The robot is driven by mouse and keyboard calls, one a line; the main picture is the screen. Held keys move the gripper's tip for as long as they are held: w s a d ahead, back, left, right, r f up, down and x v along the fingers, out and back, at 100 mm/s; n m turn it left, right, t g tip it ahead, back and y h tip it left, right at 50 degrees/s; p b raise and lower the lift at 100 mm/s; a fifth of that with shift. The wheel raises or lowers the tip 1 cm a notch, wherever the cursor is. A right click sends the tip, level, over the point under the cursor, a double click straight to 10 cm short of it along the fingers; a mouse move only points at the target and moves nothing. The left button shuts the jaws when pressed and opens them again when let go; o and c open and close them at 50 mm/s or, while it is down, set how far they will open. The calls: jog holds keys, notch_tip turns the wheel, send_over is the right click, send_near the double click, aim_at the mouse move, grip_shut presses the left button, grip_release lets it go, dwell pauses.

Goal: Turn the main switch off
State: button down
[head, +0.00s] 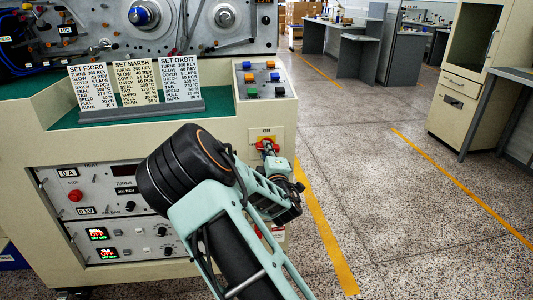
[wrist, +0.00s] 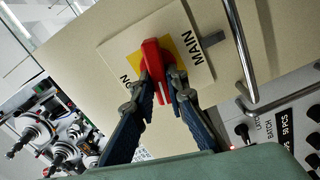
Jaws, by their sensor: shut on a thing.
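The main switch is a red handle (head: 266,142) on a yellow plate at the upper right of the cream machine front, under an "ON" label. In the wrist view, the red handle (wrist: 154,56) stands on its yellow square (wrist: 137,64) within a white plate marked "MAIN" and "ON". My gripper (wrist: 159,88) has its two dark fingers closed on either side of the red handle. In the head view my gripper (head: 268,150) is at the switch and partly covers it. The handle's exact angle is hard to tell.
Coloured push buttons (head: 263,78) sit on a panel above the switch. Three set cards (head: 137,82) stand on the green top. A heat panel (head: 110,200) with knobs and red "OFF" displays is at lower left. A metal rail (wrist: 242,50) runs near the switch. Open floor lies right.

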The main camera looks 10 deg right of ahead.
jog(key=shift+f+n+b, duration=0.1)
jog(key=shift+n+b, duration=0.2)
jog(key=shift+n, duration=0.9)
jog(key=c, duration=1.9)
grip_release()
jog(key=shift+c, duration=0.2)
jog(key=shift+s, duration=0.1)
jog(key=s, duration=1.1)
jog(key=shift+s, duration=0.4)
